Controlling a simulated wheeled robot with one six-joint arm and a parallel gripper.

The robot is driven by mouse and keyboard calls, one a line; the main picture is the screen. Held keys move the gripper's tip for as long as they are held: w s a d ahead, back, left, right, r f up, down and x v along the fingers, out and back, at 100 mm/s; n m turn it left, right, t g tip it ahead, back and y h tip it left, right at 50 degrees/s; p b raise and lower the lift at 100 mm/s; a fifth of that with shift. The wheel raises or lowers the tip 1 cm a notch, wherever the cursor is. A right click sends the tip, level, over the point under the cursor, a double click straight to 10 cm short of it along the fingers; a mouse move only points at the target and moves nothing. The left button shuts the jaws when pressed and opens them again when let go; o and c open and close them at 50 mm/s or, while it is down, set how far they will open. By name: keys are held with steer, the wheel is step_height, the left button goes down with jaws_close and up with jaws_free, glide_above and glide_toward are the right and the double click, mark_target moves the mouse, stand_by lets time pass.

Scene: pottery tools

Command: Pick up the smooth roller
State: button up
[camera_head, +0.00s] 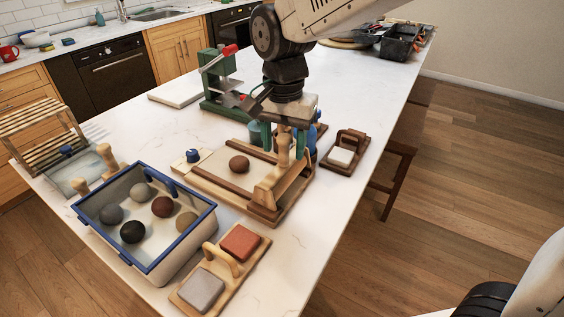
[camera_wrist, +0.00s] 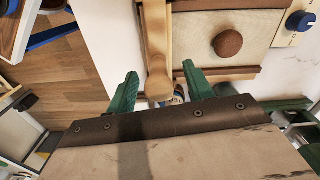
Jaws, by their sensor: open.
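A pale wooden roller (camera_head: 265,194), which I take to be the smooth roller, lies along the right side of a wooden slab board (camera_head: 205,186). I cannot make out its surface finish. In the wrist view its pale wooden length and rounded end (camera_wrist: 158,84) run up between my fingers. My gripper (camera_head: 283,152) points down over the far end of the roller. Its green fingers, also in the wrist view (camera_wrist: 160,70), are open on either side of the wood, with gaps showing. The gripper hides part of the roller in the head view.
A brown clay ball (camera_head: 239,164) sits on the board. A blue-rimmed bin (camera_head: 205,222) with several clay balls stands front left. A green press (camera_head: 219,85) stands behind.

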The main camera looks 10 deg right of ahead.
mark_target(284, 164)
step_height(284, 164, down, 4)
steer(key=shift+r, duration=0.25)
steer(key=shift+c, duration=0.3)
jaws_close()
steer(key=shift+r, duration=0.1)
